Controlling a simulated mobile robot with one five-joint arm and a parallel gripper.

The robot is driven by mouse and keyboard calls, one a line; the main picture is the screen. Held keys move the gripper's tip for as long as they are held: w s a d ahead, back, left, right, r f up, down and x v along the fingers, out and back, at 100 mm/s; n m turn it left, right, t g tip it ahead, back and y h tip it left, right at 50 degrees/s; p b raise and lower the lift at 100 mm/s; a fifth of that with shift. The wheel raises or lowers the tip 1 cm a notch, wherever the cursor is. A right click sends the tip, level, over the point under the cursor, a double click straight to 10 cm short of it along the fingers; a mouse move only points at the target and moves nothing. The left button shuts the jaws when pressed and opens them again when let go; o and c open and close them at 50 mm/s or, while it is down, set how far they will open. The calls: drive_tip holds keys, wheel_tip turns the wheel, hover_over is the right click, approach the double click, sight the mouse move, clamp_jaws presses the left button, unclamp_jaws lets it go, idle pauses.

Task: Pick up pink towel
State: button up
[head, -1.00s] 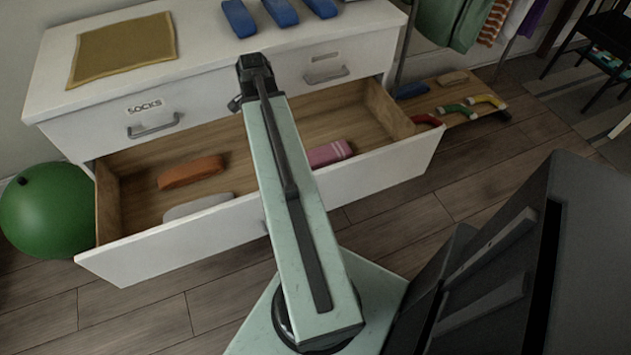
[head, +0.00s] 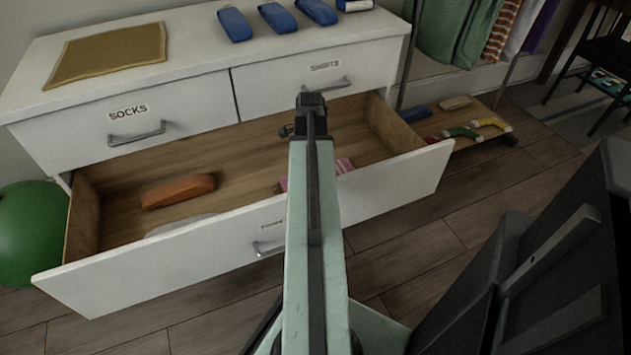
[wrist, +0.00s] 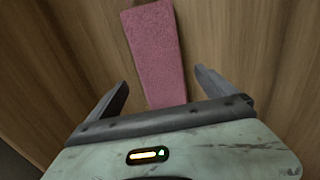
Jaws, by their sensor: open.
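The pink towel (wrist: 153,52) lies on the wooden floor of the open lower drawer. In the wrist view it is a long folded strip, its near end between my two fingers. My gripper (wrist: 160,88) is open and empty, with one finger on each side of the towel's near end. I cannot tell the exact height of the fingers over the drawer floor. In the head view the pink towel (head: 344,166) is partly hidden behind my arm, with bits of pink on both sides of it. The fingertips are hidden there.
The open drawer (head: 120,272) also holds an orange folded item (head: 178,190) and a pale item (head: 180,225). Its front panel and side walls surround the towel. The dresser top (head: 200,45) overhangs behind, with several blue items and a mustard cloth (head: 108,55).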

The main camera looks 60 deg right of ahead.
wheel_tip(320, 180, down, 5)
drive_tip(key=b, duration=0.3)
drive_tip(key=shift+d+r+b, duration=0.1)
drive_tip(key=shift+r+b, duration=0.1)
drive_tip(key=shift+b, duration=0.1)
drive_tip(key=shift+r, duration=0.2)
drive_tip(key=c, duration=1.6)
drive_tip(key=shift+w, duration=0.1)
drive_tip(key=shift+r+p, duration=0.15)
drive_tip(key=shift+p, duration=0.2)
